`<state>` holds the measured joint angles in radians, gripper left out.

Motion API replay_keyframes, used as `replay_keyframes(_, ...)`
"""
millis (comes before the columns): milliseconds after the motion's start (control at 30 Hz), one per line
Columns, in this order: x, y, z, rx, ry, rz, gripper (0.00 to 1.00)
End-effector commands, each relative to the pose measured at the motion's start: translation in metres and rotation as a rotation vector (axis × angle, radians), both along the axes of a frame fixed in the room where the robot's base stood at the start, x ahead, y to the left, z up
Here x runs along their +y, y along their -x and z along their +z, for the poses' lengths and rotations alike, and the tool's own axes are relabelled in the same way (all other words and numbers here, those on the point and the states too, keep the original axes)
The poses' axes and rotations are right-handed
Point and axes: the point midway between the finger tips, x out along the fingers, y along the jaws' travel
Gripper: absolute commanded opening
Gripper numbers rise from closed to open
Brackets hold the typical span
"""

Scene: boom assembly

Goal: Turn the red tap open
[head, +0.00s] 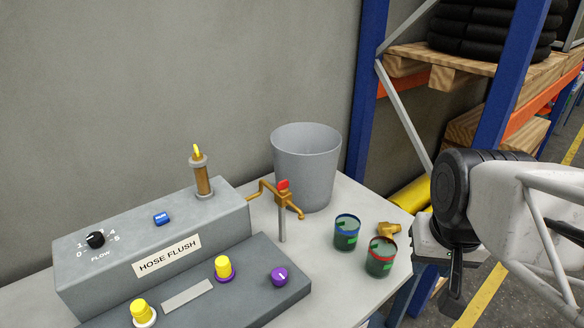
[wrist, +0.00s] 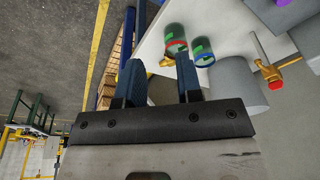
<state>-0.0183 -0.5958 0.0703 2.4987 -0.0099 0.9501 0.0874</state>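The red tap handle (head: 283,184) sits on top of a brass tap (head: 287,202) on a grey post, beside the grey bucket. The tap's spout points down and right, and a brass pipe joins it to the grey box. In the wrist view the red handle (wrist: 291,87) shows at the right edge, on the brass body. My gripper (wrist: 158,78) has its two dark blue fingers apart with nothing between them. It is away from the tap, off the table's right side. In the head view my arm is at the right; the fingers cannot be made out clearly there.
A grey bucket (head: 307,165) stands behind the tap. Two green cans, one blue-rimmed (head: 347,232) and one red-rimmed (head: 381,257), and a brass fitting (head: 388,231) stand between tap and arm. The hose flush box (head: 150,250) is left. Blue shelf posts (head: 369,90) rise behind.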

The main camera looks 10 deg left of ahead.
Motion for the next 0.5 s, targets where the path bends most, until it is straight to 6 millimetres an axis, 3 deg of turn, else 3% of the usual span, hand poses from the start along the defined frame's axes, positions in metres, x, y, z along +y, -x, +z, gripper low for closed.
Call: replay_keyframes(500, 0.058, -0.101, 0.029, 0.072, -0.06, -0.212, 0.33)
